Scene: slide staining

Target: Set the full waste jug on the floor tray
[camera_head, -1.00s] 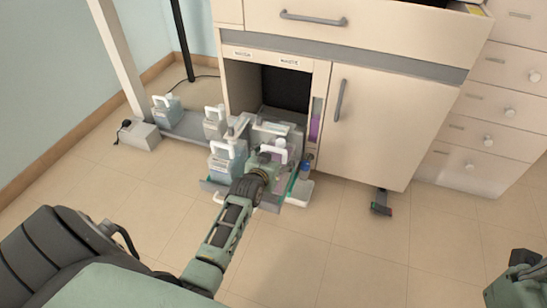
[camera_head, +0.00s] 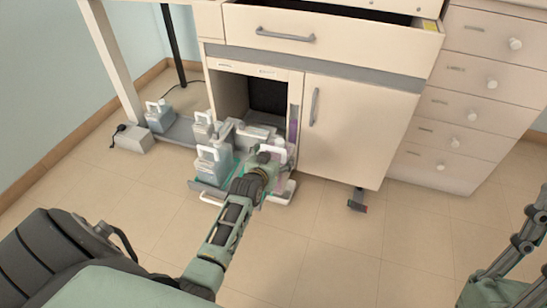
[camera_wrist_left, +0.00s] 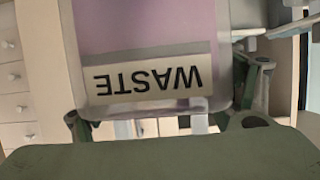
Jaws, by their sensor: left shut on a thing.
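My left gripper (camera_head: 266,160) is shut on the waste jug, in front of the open cabinet bay. In the left wrist view, the waste jug (camera_wrist_left: 150,28) fills the upper middle: a pale translucent body with purple content and a "WASTE" label that reads upside down. My gripper's finger links show on both sides of it. In the head view, the gripper and wrist hide most of the jug. A grey floor tray (camera_head: 182,134) lies left of the bay. Parts of my right arm show at the lower right, but its gripper does not.
Pale jugs with white handles stand at the left: one (camera_head: 160,116) on the floor tray, another (camera_head: 203,127) beside the bay, and a third (camera_head: 213,163) close left of my gripper. A grey box (camera_head: 131,139) with a cable sits far left. The front floor is clear.

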